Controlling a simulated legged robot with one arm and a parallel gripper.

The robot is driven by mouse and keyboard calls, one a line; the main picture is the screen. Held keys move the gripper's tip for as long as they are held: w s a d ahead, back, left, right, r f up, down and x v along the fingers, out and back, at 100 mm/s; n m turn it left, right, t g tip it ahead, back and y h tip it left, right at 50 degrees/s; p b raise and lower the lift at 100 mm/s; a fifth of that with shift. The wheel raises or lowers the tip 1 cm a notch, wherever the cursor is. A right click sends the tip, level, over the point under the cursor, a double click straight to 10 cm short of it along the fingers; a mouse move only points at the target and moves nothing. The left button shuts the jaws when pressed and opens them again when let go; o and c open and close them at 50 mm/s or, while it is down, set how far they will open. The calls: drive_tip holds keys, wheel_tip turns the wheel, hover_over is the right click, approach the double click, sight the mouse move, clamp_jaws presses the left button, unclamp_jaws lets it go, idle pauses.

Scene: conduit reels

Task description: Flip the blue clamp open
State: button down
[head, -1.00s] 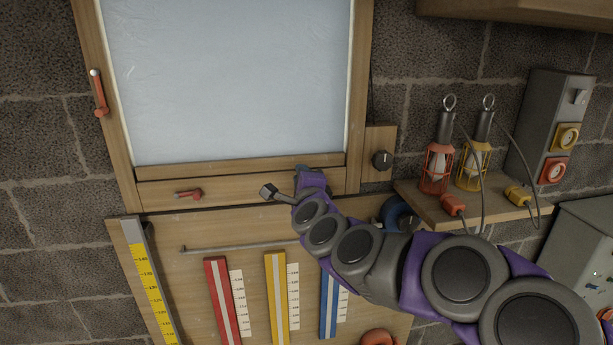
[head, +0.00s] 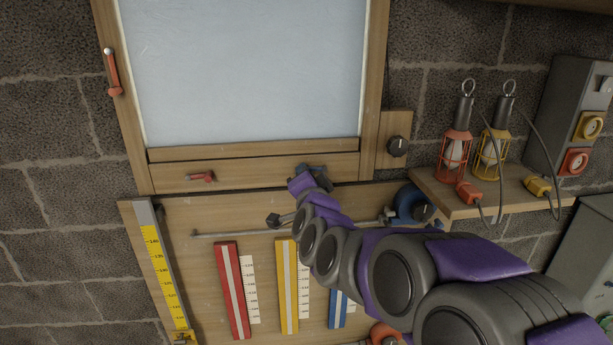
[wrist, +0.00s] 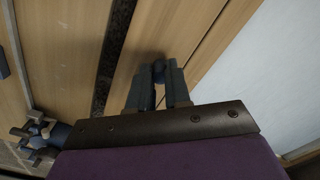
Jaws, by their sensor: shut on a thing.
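My gripper (head: 316,170) is at the lower wooden rail of the window frame in the head view, right of the red clamp (head: 201,177). The blue clamp is almost wholly hidden by the gripper there. In the wrist view my gripper (wrist: 159,82) has its two dark fingers close together, shut on a small dark rounded end, which I take as the blue clamp's lever (wrist: 158,71). The rest of the clamp cannot be made out. The red clamp's lever lies roughly level along the rail.
A wooden shelf (head: 457,211) with red (head: 456,145) and yellow (head: 491,155) caged lamps is at right. A dark knob (head: 397,146) sits beside the frame. A metal rod (head: 235,234) and coloured gauge strips are on the board below. A red handle (head: 112,75) is on the frame's left.

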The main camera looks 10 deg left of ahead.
drive_tip(key=shift+f+n, duration=0.3)
drive_tip(key=shift+n, duration=0.2)
drive_tip(key=c, duration=1.1)
unclamp_jaws()
drive_tip(key=shift+a, duration=0.15)
drive_tip(key=shift+o, duration=0.2)
drive_tip(key=shift+r, duration=0.1)
drive_tip(key=shift+s, duration=0.2)
drive_tip(key=b+v, duration=0.2)
drive_tip(key=v, duration=1.5)
